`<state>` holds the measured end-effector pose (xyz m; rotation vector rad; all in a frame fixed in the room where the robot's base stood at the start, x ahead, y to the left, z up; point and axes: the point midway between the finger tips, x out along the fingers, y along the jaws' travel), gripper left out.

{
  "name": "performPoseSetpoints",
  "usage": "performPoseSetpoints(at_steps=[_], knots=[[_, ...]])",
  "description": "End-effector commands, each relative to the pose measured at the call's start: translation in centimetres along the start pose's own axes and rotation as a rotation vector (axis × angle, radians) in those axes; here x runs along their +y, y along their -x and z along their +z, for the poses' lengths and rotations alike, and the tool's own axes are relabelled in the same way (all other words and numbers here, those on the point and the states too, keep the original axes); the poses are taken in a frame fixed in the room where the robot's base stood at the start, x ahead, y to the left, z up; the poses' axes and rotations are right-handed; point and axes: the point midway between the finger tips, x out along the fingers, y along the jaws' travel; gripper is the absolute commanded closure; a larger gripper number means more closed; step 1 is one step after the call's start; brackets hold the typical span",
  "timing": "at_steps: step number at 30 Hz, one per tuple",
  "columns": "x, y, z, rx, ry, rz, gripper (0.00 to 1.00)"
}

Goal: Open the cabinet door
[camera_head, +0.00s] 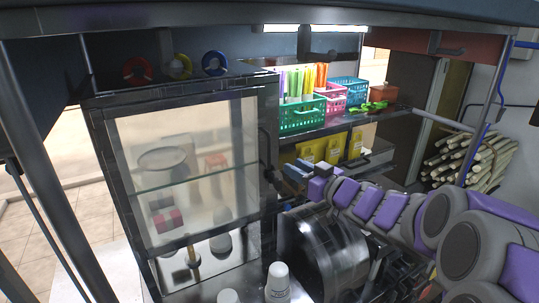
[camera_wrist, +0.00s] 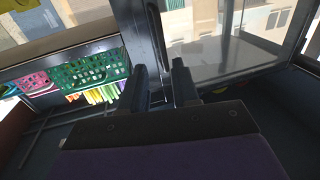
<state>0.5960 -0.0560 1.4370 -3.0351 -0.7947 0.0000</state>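The cabinet (camera_head: 185,185) stands at the left in the head view, with a black-framed glass door that looks shut. A dark vertical handle (camera_head: 266,150) is on the door's right side. My gripper (camera_head: 277,174) is close to the lower part of this handle, at the door's right edge. In the wrist view my gripper (camera_wrist: 158,92) has its two dark fingers apart, pointing at the dark door frame (camera_wrist: 140,35). The glass (camera_wrist: 215,45) shows to the right there. Whether the fingers touch or straddle the handle is hard to tell, dark on dark.
Green (camera_head: 302,115), pink (camera_head: 331,97) and blue (camera_head: 348,90) baskets stand on a shelf right of the cabinet. Yellow packets (camera_head: 312,150) are below. Sugarcane (camera_head: 470,160) is stacked at right.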

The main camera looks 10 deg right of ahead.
Motion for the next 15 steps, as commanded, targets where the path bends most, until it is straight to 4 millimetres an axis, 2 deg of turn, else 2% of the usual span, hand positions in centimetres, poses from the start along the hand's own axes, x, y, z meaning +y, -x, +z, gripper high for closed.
performPoseSetpoints(at_steps=[15], knots=[[-0.1,-8.6,0.0,0.001,0.000,-0.001,0.70]])
